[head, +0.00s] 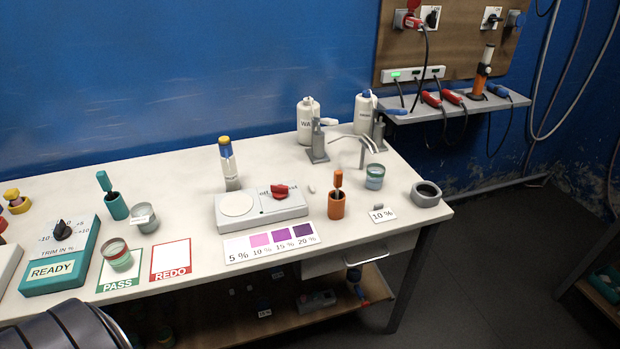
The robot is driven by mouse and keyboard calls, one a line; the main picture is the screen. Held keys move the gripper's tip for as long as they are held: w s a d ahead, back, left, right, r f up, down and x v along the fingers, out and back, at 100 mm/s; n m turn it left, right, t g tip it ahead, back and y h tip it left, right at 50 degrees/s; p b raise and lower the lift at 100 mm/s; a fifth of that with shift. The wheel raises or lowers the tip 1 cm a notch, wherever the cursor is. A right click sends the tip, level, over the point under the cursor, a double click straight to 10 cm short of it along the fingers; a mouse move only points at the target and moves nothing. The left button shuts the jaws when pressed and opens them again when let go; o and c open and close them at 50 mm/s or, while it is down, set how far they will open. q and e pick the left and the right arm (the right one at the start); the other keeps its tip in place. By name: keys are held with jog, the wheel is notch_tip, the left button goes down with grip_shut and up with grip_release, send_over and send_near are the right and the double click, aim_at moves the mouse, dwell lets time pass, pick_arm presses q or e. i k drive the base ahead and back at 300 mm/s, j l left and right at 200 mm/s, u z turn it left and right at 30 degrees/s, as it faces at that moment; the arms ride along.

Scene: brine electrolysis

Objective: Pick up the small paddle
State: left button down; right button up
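Two paddle-like tools stand upright in holders on the white bench, and I cannot tell for sure which one is the small paddle. An orange one (338,180) stands in an orange cup (337,207) right of the middle. A teal one (104,182) leans slightly in a dark teal cup (117,208) on the left. The lower ends of both are hidden inside their cups. Neither of my grippers shows in the head view, and nothing is touching either paddle.
A grey stirrer-like device (262,222) with a red knob stands left of the orange cup. A colour chart (270,243) lies in front. A glass jar (375,177), a grey ring-shaped holder (427,194) and a 10 % card (382,216) are to the right. A teal READY box (60,262) is at left.

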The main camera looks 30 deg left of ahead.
aim_at(338, 173)
jog(key=u, duration=0.85)
